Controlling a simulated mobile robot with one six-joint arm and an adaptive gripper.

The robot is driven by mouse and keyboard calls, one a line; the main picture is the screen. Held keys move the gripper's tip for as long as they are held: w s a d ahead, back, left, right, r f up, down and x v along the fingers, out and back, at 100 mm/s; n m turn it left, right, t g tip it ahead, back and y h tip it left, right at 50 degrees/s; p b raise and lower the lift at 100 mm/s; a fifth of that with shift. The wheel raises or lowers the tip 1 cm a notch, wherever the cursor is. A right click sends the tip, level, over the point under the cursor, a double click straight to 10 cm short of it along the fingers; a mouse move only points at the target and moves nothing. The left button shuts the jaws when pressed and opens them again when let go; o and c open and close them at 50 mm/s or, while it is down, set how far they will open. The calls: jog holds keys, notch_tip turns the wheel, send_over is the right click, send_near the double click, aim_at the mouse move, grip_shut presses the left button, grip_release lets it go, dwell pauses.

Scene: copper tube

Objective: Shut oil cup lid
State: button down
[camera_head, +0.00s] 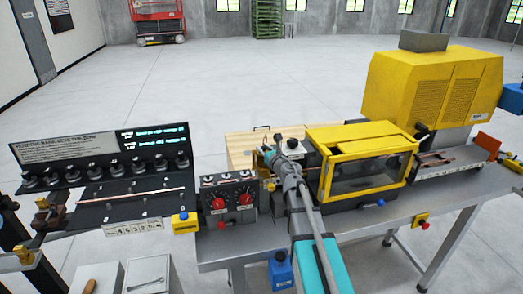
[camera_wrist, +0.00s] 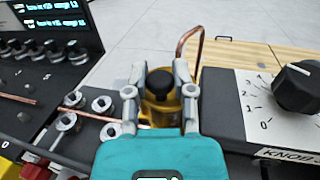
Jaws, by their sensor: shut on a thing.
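In the wrist view, my gripper (camera_wrist: 160,92) has its two grey fingers on either side of a brass-yellow piece with a black knob on top, which I take to be the oil cup lid (camera_wrist: 160,81). The gripper is shut on it. The yellow cup body (camera_wrist: 159,112) shows just below the knob, partly hidden by the fingers and my teal gripper body. I cannot tell whether the lid is fully seated. In the head view, my gripper (camera_head: 267,156) is over the bench behind the knob panel, and the oil cup is hidden there.
A bent copper tube (camera_wrist: 188,42) rises just behind the cup. The bench also holds a yellow-framed enclosure (camera_head: 362,140), a large yellow machine (camera_head: 425,85) and a black tool rack (camera_head: 98,165).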

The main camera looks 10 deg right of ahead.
jog(key=shift+w+n+y, duration=0.1)
jog(key=shift+n+y, duration=0.2)
jog(key=shift+y, duration=0.2)
jog(key=shift+c, duration=2.4)
grip_release()
jog(key=v, duration=1.2)
jog(key=shift+r, duration=0.15)
